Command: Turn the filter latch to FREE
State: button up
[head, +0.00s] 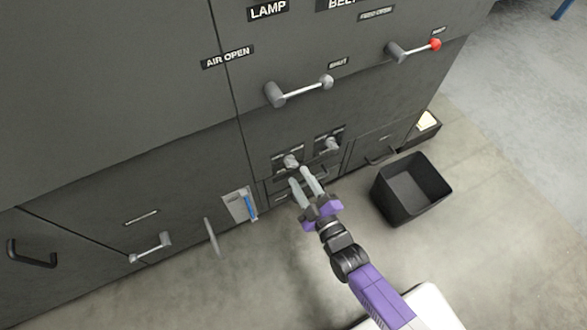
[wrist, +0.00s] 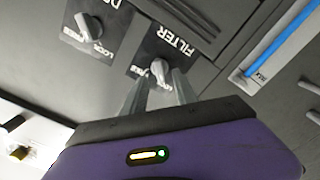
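The filter latch (head: 291,161) is a small light-grey knob on a dark plate low on the dark cabinet. In the wrist view the latch knob (wrist: 160,70) sits below the upside-down FILTER label (wrist: 175,39), between the tips of my two fingers. My gripper (head: 299,177) is open, its grey fingers apart, just in front of the latch. I cannot tell whether either finger touches the knob. The small lettering at the latch is partly hidden, so its setting is not readable.
A similar latch (wrist: 90,28) with a LOCK marking sits beside it. Lever handles (head: 300,90) project above. A black bin (head: 412,188) stands on the floor to the right.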

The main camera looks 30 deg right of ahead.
aim_at(293, 167)
jog(key=w+b, duration=0.1)
jog(key=w, duration=0.4)
jog(key=shift+s, duration=0.1)
grip_shut()
